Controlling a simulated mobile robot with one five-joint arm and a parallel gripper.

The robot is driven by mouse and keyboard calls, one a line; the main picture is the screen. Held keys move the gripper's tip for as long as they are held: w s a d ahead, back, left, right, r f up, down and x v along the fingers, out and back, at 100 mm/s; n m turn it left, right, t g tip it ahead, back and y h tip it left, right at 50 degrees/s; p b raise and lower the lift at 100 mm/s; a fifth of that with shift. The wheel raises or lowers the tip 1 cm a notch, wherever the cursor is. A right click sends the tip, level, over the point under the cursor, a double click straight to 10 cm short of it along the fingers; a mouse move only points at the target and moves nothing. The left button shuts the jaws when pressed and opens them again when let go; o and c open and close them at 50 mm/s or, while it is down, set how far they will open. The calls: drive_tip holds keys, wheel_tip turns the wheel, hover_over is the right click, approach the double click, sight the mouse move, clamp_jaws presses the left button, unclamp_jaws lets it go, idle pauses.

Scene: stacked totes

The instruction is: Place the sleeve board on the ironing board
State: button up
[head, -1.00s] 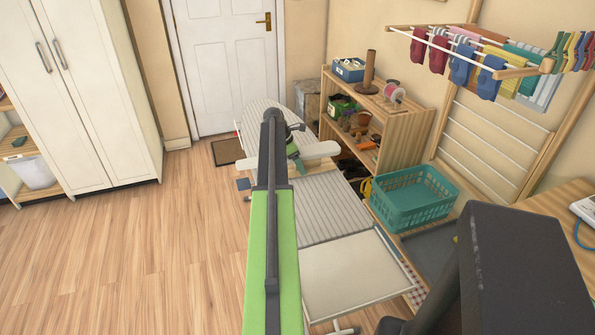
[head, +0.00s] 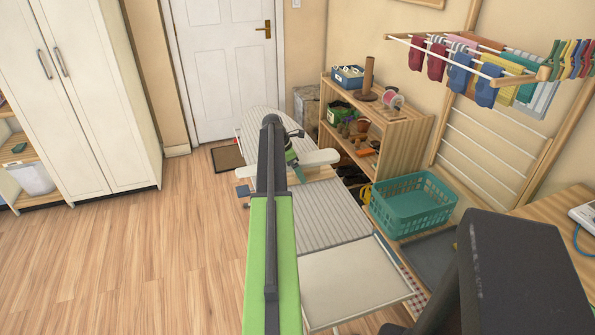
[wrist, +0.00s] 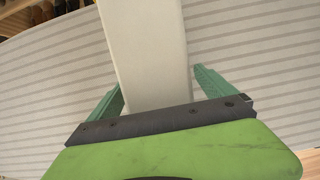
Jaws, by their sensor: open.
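The sleeve board (head: 320,158) is a narrow pale board with a rounded end. It lies crosswise over the striped ironing board (head: 325,212), and part of it is hidden behind my arm in the head view. In the wrist view the sleeve board (wrist: 148,45) runs between the two green fingers of my gripper (wrist: 158,78), with the striped ironing board cover (wrist: 245,50) beneath. My gripper (head: 294,162) is open, one finger on each side of the sleeve board. I cannot tell whether either finger touches it.
A flat pale panel (head: 352,280) forms the near end of the ironing board. A teal basket (head: 412,210) and a wooden shelf (head: 402,150) stand to the right. A drying rack (head: 470,60) hangs on the right wall. The wooden floor (head: 150,260) at left is clear.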

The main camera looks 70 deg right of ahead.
drive_tip(key=p+v, duration=1)
drive_tip(key=v, duration=0.1)
drive_tip(key=shift+r, duration=0.4)
drive_tip(key=shift+a+f, duration=0.1)
drive_tip(key=m+t, duration=0.1)
hover_over(251, 171)
drive_tip(key=w+a, duration=0.1)
drive_tip(key=a, duration=0.1)
drive_tip(key=shift+d+f, duration=0.2)
drive_tip(key=shift+f, duration=0.1)
drive_tip(key=w+a+m+t, duration=0.1)
drive_tip(key=w+a, duration=0.6)
drive_tip(key=a, duration=0.6)
drive_tip(key=w+a+m+t, duration=0.1)
drive_tip(key=w+a, duration=0.6)
drive_tip(key=a, duration=0.6)
drive_tip(key=s+a+m+y, duration=0.1)
drive_tip(key=a+m, duration=0.1)
drive_tip(key=a, duration=1.8)
drive_tip(key=s+a+f+m+y, duration=0.1)
drive_tip(key=a+m, duration=0.1)
drive_tip(key=a, duration=1.7)
drive_tip(key=shift+a+m+t+y, duration=0.3)
drive_tip(key=shift+a+y, duration=0.1)
